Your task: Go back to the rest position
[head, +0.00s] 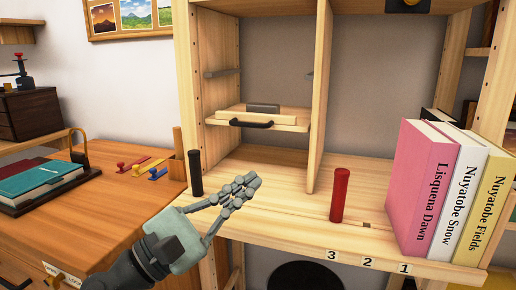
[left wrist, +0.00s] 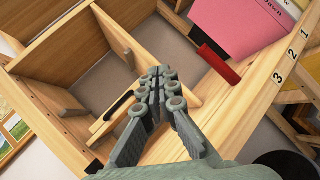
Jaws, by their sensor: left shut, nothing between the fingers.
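My left gripper (head: 238,190) is shut and empty. In the head view it is in front of the wooden shelf (head: 290,222), between a black cylinder (head: 195,172) and a red cylinder (head: 339,195). Both cylinders stand upright on the shelf board. In the left wrist view the gripper's fingertips (left wrist: 160,85) are together, with the red cylinder (left wrist: 220,64) beyond them to the right. My right gripper is in neither view.
Pink, white and yellow books (head: 424,188) stand at the shelf's right, by the numbers 3, 2, 1. A small drawer (head: 262,117) with a dark handle sits in the left compartment. A desk (head: 105,215) at left holds teal and red books (head: 40,180) and small coloured tools (head: 140,165).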

